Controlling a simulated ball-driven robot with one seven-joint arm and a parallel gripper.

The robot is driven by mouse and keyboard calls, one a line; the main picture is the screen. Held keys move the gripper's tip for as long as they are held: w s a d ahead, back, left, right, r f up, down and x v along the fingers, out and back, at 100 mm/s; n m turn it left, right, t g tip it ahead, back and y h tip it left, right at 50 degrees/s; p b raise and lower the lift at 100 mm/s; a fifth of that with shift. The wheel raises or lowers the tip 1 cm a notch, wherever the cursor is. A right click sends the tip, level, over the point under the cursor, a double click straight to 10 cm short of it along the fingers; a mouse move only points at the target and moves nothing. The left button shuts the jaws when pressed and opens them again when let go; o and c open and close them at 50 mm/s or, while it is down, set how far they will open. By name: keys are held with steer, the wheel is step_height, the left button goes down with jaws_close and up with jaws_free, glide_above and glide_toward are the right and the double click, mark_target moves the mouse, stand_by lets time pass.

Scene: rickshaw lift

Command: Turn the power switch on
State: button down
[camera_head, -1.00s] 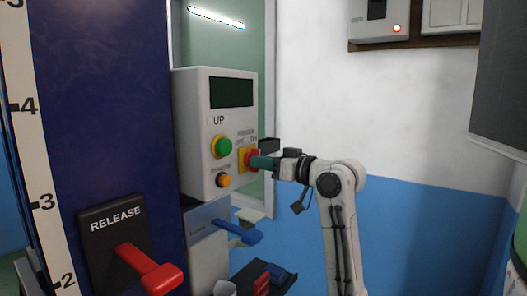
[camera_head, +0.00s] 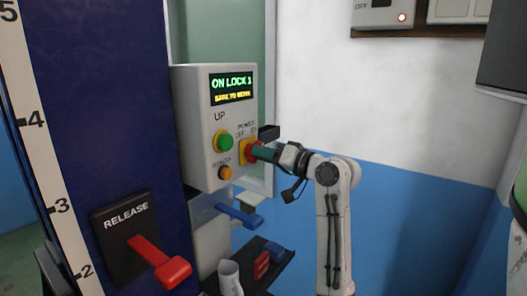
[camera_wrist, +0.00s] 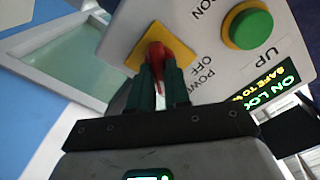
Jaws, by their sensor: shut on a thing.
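The power switch (camera_wrist: 157,53) is a red knob on a yellow square plate, at the lower right of the grey control box (camera_head: 200,130). In the wrist view the knob sits between the dark green fingers of my gripper (camera_wrist: 163,75), which is shut on it. In the head view my gripper (camera_head: 262,153) reaches the switch (camera_head: 245,151) from the right and hides part of it. The box's display (camera_head: 232,86) is lit and reads "ON LOCK 1" in green, with a yellow line below that seems to read "SAFE TO WORK".
A green UP button (camera_head: 224,140) and an orange button (camera_head: 225,173) sit beside the switch. A red RELEASE lever (camera_head: 165,264) is on the blue column, and a blue lever (camera_head: 240,216) is below the box. A tray (camera_head: 285,262) holds small items. A wall box (camera_head: 384,14) hangs upper right.

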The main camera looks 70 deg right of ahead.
stand_by(0.3)
steer(key=c, duration=1.1)
jaws_free()
steer(key=shift+s, duration=0.1)
steer(key=b+v, duration=0.2)
steer(key=v, duration=0.8)
steer(key=shift+s+a, duration=0.1)
steer(key=shift+s, duration=0.2)
steer(key=w+a+f+n+g+y, duration=0.1)
steer(key=w+a+f+g+y, duration=0.15)
steer(key=a+f, duration=0.55)
steer(key=w+a+f+n+g+y, duration=0.1)
steer(key=w+a+f+n+g, duration=0.3)
steer(key=f, duration=0.8)
steer(key=w+a+f+m+g+y, duration=0.1)
steer(key=w+a+f+g, duration=0.1)
steer(key=a+f, duration=0.65)
steer(key=s+a+f+n+g, duration=0.2)
steer(key=s+a+f, duration=0.2)
steer(key=f, duration=0.1)
steer(key=s+a+f+n+g, duration=0.2)
steer(key=s+a+f+g, duration=0.1)
steer(key=s+a+f, duration=0.1)
steer(key=s+a+f+n+g, duration=0.2)
steer(key=s+a+f+g, duration=0.1)
steer(key=s+f, duration=0.3)
steer(key=shift+s+a+f+h, duration=0.25)
steer(key=shift+a+f+h, duration=0.1)
steer(key=shift+a+f, duration=0.35)
